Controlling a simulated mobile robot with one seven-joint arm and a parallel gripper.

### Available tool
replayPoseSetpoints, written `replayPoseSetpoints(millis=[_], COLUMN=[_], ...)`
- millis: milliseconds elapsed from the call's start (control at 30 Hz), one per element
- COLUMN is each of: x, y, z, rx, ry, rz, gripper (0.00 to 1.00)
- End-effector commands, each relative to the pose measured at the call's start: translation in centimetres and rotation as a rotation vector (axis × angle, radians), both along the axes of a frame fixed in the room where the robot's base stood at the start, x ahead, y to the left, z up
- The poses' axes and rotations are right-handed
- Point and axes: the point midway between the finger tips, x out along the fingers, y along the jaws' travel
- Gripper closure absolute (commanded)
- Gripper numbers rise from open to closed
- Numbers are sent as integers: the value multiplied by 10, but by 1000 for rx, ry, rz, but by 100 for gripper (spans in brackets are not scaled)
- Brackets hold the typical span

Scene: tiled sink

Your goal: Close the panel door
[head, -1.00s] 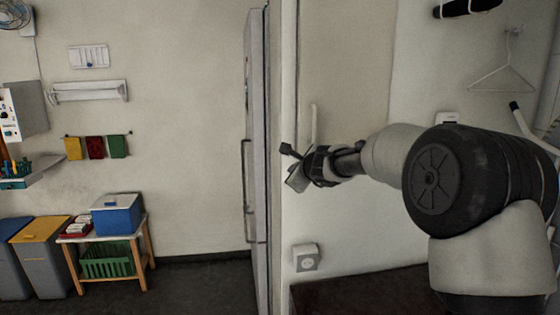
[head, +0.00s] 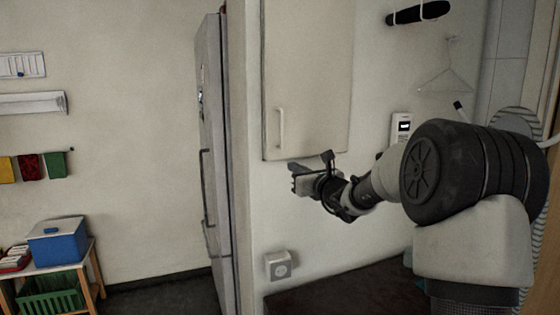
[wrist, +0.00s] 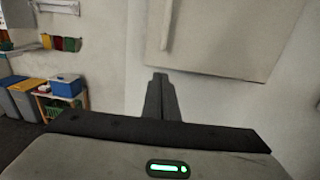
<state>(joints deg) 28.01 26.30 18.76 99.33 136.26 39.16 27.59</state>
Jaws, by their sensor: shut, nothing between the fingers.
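The panel door (head: 310,75) is a pale flat panel on the white wall, with a vertical bar handle (head: 281,128) near its lower left. It looks flush or nearly flush with its frame; I cannot tell if a small gap is left. My gripper (head: 297,180) is just below the panel's lower edge, apart from the handle, and looks shut and empty. In the wrist view the shut fingers (wrist: 160,92) point toward the wall below the panel (wrist: 215,40), and the lower part of the handle (wrist: 167,28) shows above them.
A tall grey fridge (head: 215,150) stands left of the wall's edge. A socket (head: 278,265) sits low on the wall. A hanger (head: 445,75) and a small white wall device (head: 401,127) are to the right. A small table with a blue cooler (head: 58,243) stands at far left.

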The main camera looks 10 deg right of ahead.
Motion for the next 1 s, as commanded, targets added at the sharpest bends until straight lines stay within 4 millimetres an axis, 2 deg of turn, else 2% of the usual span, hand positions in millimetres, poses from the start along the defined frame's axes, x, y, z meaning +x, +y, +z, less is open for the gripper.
replayPoseSetpoints(millis=[33, 200, 400, 600, 1000], x=[12, 47, 76, 88, 90], y=[5, 14, 22, 25, 29], z=[1, 1, 1, 0, -1], rx=[3, 1, 0, -1, -2], ry=[1, 0, 1, 1, 0], rz=[4, 3, 2, 2, 5], gripper=[100, 100, 100, 100, 100])
